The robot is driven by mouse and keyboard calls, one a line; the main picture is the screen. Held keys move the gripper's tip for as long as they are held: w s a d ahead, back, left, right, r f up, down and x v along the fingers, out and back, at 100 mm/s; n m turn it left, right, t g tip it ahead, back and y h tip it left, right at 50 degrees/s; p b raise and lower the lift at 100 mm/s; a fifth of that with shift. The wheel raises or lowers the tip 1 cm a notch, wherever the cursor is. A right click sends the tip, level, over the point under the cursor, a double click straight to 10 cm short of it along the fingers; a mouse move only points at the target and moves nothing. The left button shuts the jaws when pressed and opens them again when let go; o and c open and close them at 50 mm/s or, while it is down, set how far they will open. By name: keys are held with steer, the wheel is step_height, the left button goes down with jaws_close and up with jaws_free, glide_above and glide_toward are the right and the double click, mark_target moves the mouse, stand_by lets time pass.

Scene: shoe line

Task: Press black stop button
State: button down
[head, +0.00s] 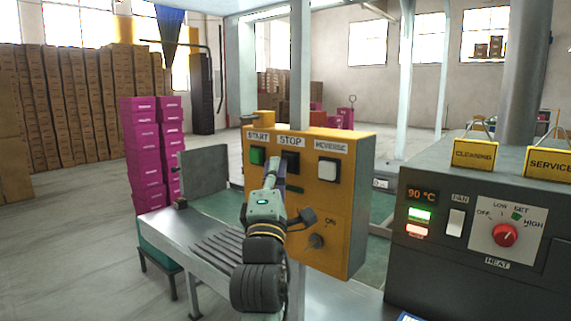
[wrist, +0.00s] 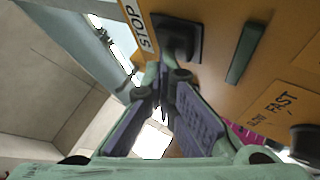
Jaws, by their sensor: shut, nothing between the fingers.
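The yellow control box (head: 345,200) carries a row of buttons under labels. The black stop button (head: 291,158) sits under the STOP label (head: 291,142), between the green start button (head: 257,156) and the white reverse button (head: 328,169). My gripper (head: 273,168) is in front of the box, its tip just left of and below the black button, partly covering that area. In the wrist view, the shut, empty fingers (wrist: 172,76) point at the black button (wrist: 180,38), their tips at its near edge. I cannot tell whether they touch it.
A knob (head: 316,241) sticks out low on the box. A grey heater panel (head: 470,260) stands at right with a red dial (head: 505,235). A metal conveyor table (head: 200,245) lies below my arm. Pink boxes (head: 150,150) are stacked behind at left.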

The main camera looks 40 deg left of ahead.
steer(key=shift+s, duration=0.8)
steer(key=shift+s+a, duration=0.2)
steer(key=shift+s, duration=2.3)
